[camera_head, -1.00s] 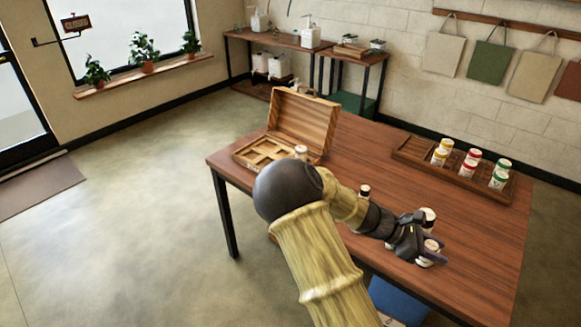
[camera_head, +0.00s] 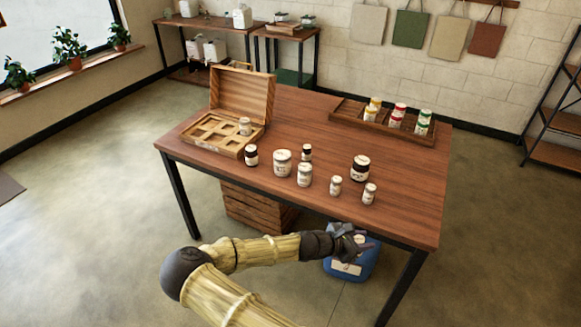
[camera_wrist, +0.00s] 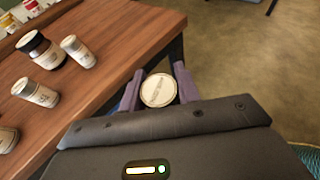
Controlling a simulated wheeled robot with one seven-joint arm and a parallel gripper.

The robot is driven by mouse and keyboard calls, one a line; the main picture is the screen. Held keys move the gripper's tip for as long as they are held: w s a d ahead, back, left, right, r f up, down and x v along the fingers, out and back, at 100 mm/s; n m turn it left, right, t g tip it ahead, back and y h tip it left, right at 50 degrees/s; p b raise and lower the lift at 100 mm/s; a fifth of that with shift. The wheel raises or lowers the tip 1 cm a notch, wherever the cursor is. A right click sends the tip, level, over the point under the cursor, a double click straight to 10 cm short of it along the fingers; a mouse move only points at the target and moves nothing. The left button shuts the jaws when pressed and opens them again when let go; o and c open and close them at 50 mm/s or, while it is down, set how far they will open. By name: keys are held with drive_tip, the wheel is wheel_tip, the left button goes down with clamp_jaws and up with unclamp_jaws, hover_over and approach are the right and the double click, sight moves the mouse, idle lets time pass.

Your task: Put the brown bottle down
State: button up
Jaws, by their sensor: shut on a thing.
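My gripper (camera_head: 358,241) is in front of the table's front edge, over the floor side near the blue container. In the wrist view my gripper (camera_wrist: 158,92) is shut on a bottle (camera_wrist: 158,90), seen from above as a round cream lid with print. The lid hides the bottle's body, so its brown colour cannot be confirmed.
Several white jars (camera_head: 304,175) stand among the dark bottles. An open wooden box (camera_head: 228,146) with compartments holds one jar at left. A tray (camera_head: 345,108) of coloured jars lies at the back. The table's front right is clear. The blue container (camera_head: 352,265) stands below its front edge.

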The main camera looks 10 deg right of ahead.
wheel_tip(320, 180, down, 6)
drive_tip(key=w+a+n+t+y, duration=0.2)
drive_tip(key=w+n+t+y, duration=0.1)
drive_tip(key=n+t, duration=0.3)
drive_tip(key=shift+w+a+r+n+t+y, duration=0.2)
drive_tip(key=shift+a+r+n+t+y, duration=0.4)
drive_tip(key=shift+n+y, duration=1)
drive_tip(key=shift+w+a+r+n+t+y, duration=0.2)
drive_tip(key=shift+a+r+n+t+y, duration=0.35)
drive_tip(key=shift+n+y, duration=1.05)
drive_tip(key=shift+w+a+r+n+t+y, duration=0.3)
drive_tip(key=shift+a+n+t+y, duration=0.5)
drive_tip(key=shift+n+y, duration=0.8)
drive_tip(key=shift+s+d+m+y, duration=0.1)
drive_tip(key=shift+m+y, duration=0.2)
